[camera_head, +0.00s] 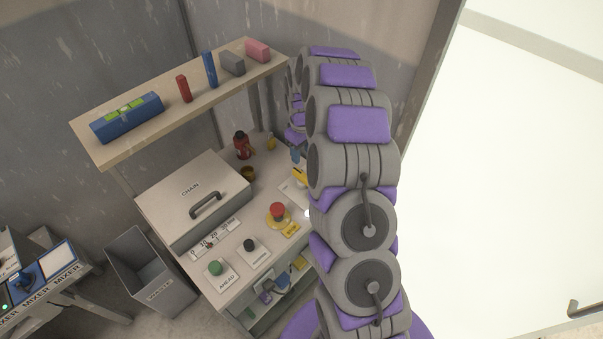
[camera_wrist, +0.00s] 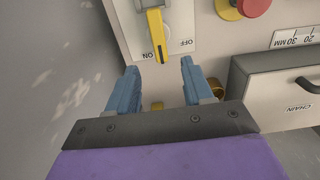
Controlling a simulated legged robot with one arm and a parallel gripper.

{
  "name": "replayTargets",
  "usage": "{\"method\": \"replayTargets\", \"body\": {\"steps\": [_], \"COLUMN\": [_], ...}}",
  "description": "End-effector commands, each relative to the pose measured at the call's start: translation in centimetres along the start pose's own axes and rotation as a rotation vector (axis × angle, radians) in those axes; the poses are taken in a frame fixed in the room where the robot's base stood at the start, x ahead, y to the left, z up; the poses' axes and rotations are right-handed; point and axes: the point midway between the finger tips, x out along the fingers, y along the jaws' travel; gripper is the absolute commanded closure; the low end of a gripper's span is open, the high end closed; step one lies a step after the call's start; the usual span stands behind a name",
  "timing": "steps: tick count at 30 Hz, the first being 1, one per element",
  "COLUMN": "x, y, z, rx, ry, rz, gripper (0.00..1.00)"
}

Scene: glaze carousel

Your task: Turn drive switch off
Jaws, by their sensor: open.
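The drive switch is a yellow lever (camera_wrist: 156,37) on a pale plate in the wrist view. The word OFF stands to the right of the lever. My gripper (camera_wrist: 158,68) is open, with one blue finger on each side of the line of the lever and the tip just ahead of the gap. Nothing is between the fingers. In the head view, the yellow lever (camera_head: 300,176) shows beside my arm, with a blue finger (camera_head: 296,156) just behind it; my arm hides part of the plate.
A red mushroom button (camera_wrist: 250,7) on a yellow base stands right of the switch. The grey CHAIN box (camera_wrist: 285,92) with a handle lies further right. A green button (camera_head: 215,268), a black knob (camera_head: 249,245) and a red bottle (camera_head: 242,145) share the bench. A shelf (camera_head: 150,140) overhangs it.

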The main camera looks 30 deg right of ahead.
Motion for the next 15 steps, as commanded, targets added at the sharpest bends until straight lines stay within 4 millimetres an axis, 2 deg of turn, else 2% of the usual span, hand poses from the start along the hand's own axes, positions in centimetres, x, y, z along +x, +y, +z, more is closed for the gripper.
{"method": "replayTargets", "body": {"steps": [1,6,15], "x": [1.3,4.7,9.4], "y": [0.0,0.0,-0.1], "z": [0.1,0.1,0.0], "rx": [0.001,0.001,0.001], "ry": [-0.003,-0.003,-0.002], "rz": [-0.003,-0.001,0.001], "gripper": [0.49,0.49,0.49]}}
